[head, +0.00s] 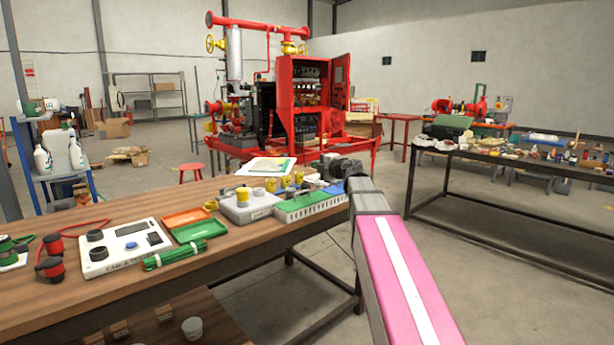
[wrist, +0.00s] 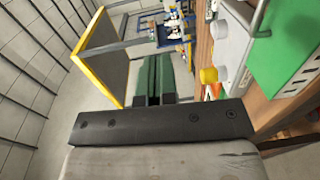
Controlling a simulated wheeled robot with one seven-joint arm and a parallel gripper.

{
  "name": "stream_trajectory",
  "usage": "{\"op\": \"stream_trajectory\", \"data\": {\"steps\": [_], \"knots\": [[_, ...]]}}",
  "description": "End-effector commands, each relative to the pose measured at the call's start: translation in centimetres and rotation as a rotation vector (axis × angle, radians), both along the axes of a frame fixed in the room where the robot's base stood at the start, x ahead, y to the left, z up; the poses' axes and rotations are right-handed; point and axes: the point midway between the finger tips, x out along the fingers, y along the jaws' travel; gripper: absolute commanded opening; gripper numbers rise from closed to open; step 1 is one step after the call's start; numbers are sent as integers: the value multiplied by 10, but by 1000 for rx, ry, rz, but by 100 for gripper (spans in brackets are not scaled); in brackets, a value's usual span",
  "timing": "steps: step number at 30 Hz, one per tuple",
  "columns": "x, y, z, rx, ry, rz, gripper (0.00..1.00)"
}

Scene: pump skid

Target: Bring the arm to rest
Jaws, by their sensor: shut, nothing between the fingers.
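My arm, with a pink and white link, reaches from the bottom right of the head view towards the right end of the wooden workbench (head: 110,285). My gripper (head: 342,168) is at its far end, dark and small, beside the far right corner of the bench. In the wrist view my gripper (wrist: 154,78) shows its dark body and two fingers close together, shut and empty. A green perforated case (head: 308,207) is close to the gripper in the head view. The case or a similar green surface (wrist: 285,50) fills the right of the wrist view.
The bench carries a white tester (head: 123,246), a grey box with yellow caps (head: 250,205), orange and green trays and green rods. A second cluttered table (head: 480,157) stands at right. The red pump skid (head: 300,100) stands behind. Floor between the tables is clear.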

Motion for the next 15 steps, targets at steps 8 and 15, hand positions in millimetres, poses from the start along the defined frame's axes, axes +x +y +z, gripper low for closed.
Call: {"op": "stream_trajectory", "data": {"steps": [8, 15], "knots": [[1, -27, -29, 255, -8, -238, 0], [-15, -80, -110, 571, 124, -641, 0]]}}
